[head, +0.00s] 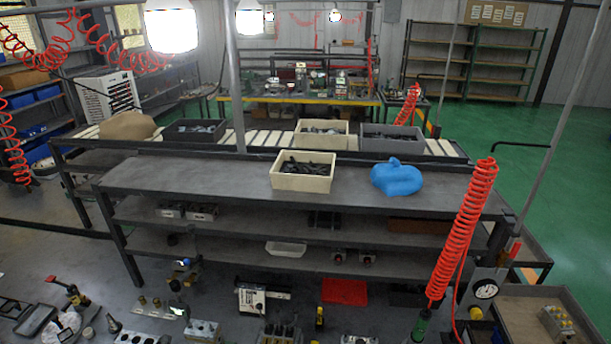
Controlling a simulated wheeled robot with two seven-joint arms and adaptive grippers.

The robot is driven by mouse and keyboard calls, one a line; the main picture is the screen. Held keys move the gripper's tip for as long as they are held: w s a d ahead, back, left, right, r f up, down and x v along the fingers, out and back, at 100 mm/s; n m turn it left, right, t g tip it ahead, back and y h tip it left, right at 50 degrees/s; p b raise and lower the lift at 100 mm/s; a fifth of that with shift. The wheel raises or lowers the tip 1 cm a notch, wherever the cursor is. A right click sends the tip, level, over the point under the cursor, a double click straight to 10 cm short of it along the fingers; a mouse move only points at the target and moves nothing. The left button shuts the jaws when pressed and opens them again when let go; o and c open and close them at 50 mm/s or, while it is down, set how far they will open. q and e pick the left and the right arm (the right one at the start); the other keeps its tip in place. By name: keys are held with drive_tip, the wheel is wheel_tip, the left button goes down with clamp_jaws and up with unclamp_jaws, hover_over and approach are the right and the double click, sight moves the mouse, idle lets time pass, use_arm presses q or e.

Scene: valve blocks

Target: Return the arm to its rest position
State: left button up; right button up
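Neither of my arms nor my grippers shows in the head view. Several metal valve blocks stand along the bottom edge, among them a silver block (202,331) and a dark block with upright pins (280,333). A white-fronted box-shaped unit (252,299) sits behind them. The bottom edge of the picture cuts off some of these parts.
A grey shelf bench (200,178) crosses the middle, carrying a cream bin (303,171) and a blue bag (397,178). A red coiled hose (464,230) hangs at the right above a side tray (520,318). A red tray (344,291) lies behind the blocks.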

use_arm(q)
drive_tip(key=s+a+f+n+g+y, duration=0.1)
drive_tip(key=s+a+f+n+g, duration=0.15)
drive_tip(key=s+n, duration=0.4)
drive_tip(key=s+a+f+n+g+y, duration=0.1)
drive_tip(key=s+f+n+g, duration=0.25)
drive_tip(key=n, duration=0.55)
drive_tip(key=s+d+f+n+g+h, duration=0.7)
drive_tip(key=s+d+f, duration=0.3)
drive_tip(key=s+d, duration=0.35)
wheel_tip(320, 180, down, 31)
drive_tip(key=d+g+b, duration=0.1)
drive_tip(key=d+b, duration=0.1)
drive_tip(key=b, duration=0.1)
drive_tip(key=s+f+g+b, duration=0.1)
drive_tip(key=s+f+b, duration=0.2)
drive_tip(key=s+f, duration=1.7)
wheel_tip(320, 180, down, 3)
drive_tip(key=shift+r, duration=0.1)
